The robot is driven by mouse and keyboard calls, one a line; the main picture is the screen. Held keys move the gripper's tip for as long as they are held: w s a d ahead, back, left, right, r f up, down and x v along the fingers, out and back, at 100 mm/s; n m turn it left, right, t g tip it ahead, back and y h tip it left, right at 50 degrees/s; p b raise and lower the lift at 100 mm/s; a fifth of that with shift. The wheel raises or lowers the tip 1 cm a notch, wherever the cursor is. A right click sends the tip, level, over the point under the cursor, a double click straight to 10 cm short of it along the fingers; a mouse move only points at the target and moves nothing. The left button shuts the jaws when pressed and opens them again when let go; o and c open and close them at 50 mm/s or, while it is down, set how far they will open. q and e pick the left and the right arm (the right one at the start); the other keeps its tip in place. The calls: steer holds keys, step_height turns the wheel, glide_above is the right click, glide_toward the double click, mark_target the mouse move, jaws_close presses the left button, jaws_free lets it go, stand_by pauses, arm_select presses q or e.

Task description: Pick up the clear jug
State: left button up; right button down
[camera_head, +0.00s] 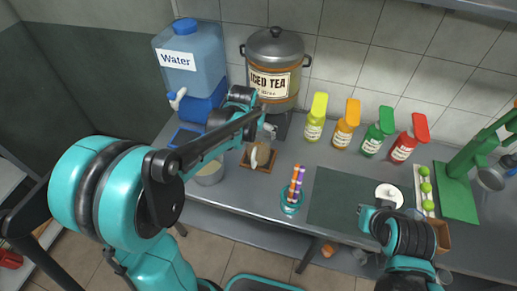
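A round, pale container (209,175), which looks see-through and may be the clear jug, stands on the counter at the left, below the water dispenser. My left arm crosses in front of it and hides part of it; I cannot make out a handle. My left gripper (268,127) is above and to the right of this container, in front of the iced tea urn, apart from the container. Its fingers are too small to read. My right gripper (366,212) is low over the counter's right half, by the dark mat; its fingers are mostly hidden by its wrist.
A blue water dispenser (191,62) and an iced tea urn (275,70) stand at the back. Several coloured bottles (346,127) line the wall. A green press (461,180) and limes (426,188) are at the right. A cup of coloured sticks (291,196) stands beside the dark mat (335,199).

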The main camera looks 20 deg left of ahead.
mark_target(257, 151)
arm_select(q)
steer(key=b+x, duration=0.2)
steer(key=x, duration=0.7)
steer(key=shift+w+b, duration=0.2)
steer(key=shift+b, duration=0.2)
steer(key=shift+d+r, duration=0.1)
steer(key=shift+r, duration=0.15)
steer(key=c, duration=1.8)
steer(key=shift+o, duration=0.2)
steer(key=shift+r, duration=0.15)
